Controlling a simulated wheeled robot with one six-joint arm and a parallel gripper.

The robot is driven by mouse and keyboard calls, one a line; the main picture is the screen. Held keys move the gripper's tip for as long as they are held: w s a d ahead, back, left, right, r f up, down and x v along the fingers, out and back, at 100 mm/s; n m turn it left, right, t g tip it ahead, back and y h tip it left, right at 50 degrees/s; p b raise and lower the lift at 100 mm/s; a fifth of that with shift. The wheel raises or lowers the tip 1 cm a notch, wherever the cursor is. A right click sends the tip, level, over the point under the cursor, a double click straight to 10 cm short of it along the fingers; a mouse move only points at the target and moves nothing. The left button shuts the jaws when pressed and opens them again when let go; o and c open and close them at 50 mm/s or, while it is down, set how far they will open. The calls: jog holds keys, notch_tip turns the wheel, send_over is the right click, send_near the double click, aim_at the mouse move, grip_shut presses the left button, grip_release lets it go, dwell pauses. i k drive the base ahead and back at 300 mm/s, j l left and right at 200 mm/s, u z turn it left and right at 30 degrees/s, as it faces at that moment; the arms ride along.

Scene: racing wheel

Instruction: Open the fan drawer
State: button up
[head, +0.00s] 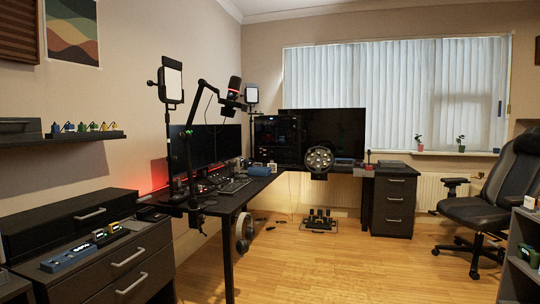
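A dark drawer unit (110,272) stands at the lower left. Its two visible drawers, each with a silver bar handle, look shut. A long dark box (68,226) with a silver handle sits on top of this unit and looks shut. A second dark drawer unit (393,205) stands under the right end of the corner desk, with several handled drawers that all look shut. No fan marking shows, so I cannot tell which one is the fan drawer. My gripper is not in view.
A black corner desk (222,200) holds monitors (206,146), a microphone and a steering wheel (320,159). Pedals (319,222) and small dark items lie on the wooden floor. A black office chair (492,195) stands at right. The middle floor (340,268) is clear.

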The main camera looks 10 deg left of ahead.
aim_at(276, 152)
jog(key=i+z, duration=0.15)
jog(key=i, duration=2.2)
jog(key=i+l, duration=0.15)
jog(key=i, duration=1.5)
jog(key=i+u, duration=0.2)
jog(key=i, duration=0.65)
jog(key=i+l+u, duration=0.1)
jog(key=i+u, duration=0.15)
jog(key=i, duration=0.55)
jog(key=i+j+z, duration=0.15)
jog(key=i+j, duration=0.4)
jog(key=i+j+z, duration=0.15)
jog(key=i+j, duration=0.4)
jog(key=i+j+z, duration=0.15)
jog(key=i+j, duration=0.3)
jog(key=j, duration=0.3)
